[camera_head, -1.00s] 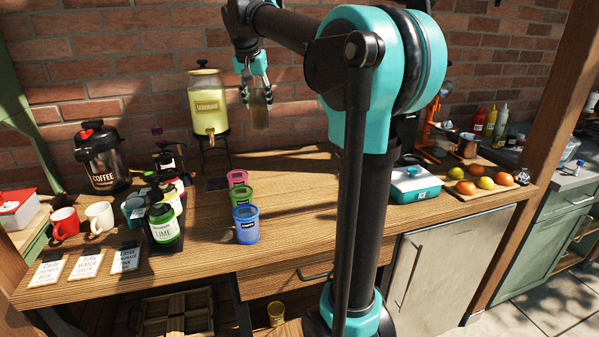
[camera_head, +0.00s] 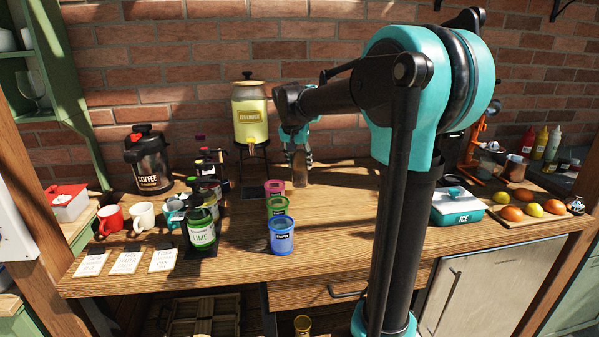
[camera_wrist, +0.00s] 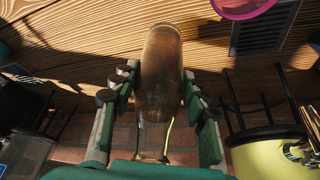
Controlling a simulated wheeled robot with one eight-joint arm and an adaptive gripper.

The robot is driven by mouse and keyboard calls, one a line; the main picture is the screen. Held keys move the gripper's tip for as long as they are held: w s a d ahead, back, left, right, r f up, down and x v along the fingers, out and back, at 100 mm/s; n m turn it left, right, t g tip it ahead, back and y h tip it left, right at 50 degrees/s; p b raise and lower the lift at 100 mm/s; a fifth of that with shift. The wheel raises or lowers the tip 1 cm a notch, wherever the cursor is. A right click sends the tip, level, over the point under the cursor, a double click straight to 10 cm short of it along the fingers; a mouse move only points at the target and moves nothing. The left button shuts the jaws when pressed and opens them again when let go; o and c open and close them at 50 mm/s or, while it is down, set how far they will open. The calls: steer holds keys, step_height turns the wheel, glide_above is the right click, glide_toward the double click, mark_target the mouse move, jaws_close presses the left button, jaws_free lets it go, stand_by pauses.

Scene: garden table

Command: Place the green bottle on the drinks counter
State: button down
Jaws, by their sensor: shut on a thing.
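My gripper (camera_head: 297,143) is shut on a glass bottle (camera_head: 300,166), held upright at the back of the wooden counter (camera_head: 345,215). The bottle looks brownish and see-through here, and a green tint is hard to make out. In the wrist view the bottle (camera_wrist: 162,65) lies between the two fingers (camera_wrist: 160,105), its base toward the counter boards. Its base is at or just above the counter; I cannot tell if it touches. A dark green bottle labelled LIME (camera_head: 202,232) stands apart at the front left, among other bottles.
A yellow lemonade dispenser (camera_head: 250,112) on a stand is left of my gripper. Pink (camera_head: 274,187), green (camera_head: 277,207) and blue (camera_head: 281,237) cups stand in a row nearer the front. A teal ice box (camera_head: 458,206) and fruit board are right. Counter between cups and my arm is clear.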

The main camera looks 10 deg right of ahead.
mark_target(299, 171)
steer(key=shift+f, duration=1.8)
steer(key=shift+f, duration=0.1)
steer(key=c, duration=0.8)
jaws_free()
steer(key=v, duration=1.2)
steer(key=shift+s, duration=0.15)
